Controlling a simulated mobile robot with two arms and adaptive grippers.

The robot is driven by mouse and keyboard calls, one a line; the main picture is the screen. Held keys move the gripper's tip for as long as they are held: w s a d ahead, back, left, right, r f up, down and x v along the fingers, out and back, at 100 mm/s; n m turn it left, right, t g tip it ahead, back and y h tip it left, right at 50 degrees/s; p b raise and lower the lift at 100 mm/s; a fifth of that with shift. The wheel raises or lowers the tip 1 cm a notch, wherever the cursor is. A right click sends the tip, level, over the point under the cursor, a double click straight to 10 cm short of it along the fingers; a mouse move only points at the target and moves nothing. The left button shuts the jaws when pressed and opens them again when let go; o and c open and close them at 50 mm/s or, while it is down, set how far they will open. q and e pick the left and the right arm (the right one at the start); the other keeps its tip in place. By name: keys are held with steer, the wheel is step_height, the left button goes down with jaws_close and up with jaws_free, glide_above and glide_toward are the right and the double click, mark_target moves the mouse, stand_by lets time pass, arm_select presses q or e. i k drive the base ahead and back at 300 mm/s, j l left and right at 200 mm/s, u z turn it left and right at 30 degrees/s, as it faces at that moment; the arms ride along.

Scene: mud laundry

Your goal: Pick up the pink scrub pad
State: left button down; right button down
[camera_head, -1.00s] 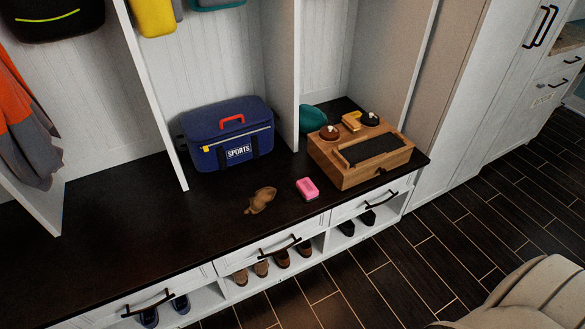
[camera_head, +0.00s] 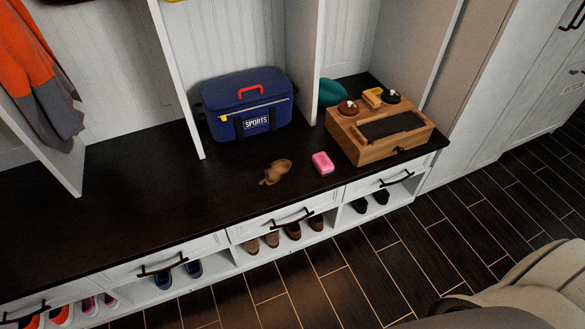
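The pink scrub pad (camera_head: 322,163) lies on the dark bench top (camera_head: 130,200), near its front edge. It sits between a small brown object (camera_head: 275,172) on its left and a wooden box (camera_head: 378,145) on its right, touching neither. Neither of my grippers shows in the head view. A beige part of my own body shows at the bottom right.
A blue sports bag (camera_head: 247,105) stands behind the pad, beside an upright divider (camera_head: 302,65). A teal object (camera_head: 333,92) sits behind the wooden box. Drawers with black handles and shoe cubbies are below. The bench's left stretch is clear.

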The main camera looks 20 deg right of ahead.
mark_target(324, 166)
steer(key=i+l, duration=0.1)
steer(key=l, duration=0.45)
steer(key=i+l, duration=0.15)
steer(key=l, duration=0.4)
steer(key=i+l, duration=0.1)
steer(key=l, duration=0.45)
steer(key=i+l, duration=0.1)
steer(key=l, duration=0.4)
steer(key=i+u, duration=0.05)
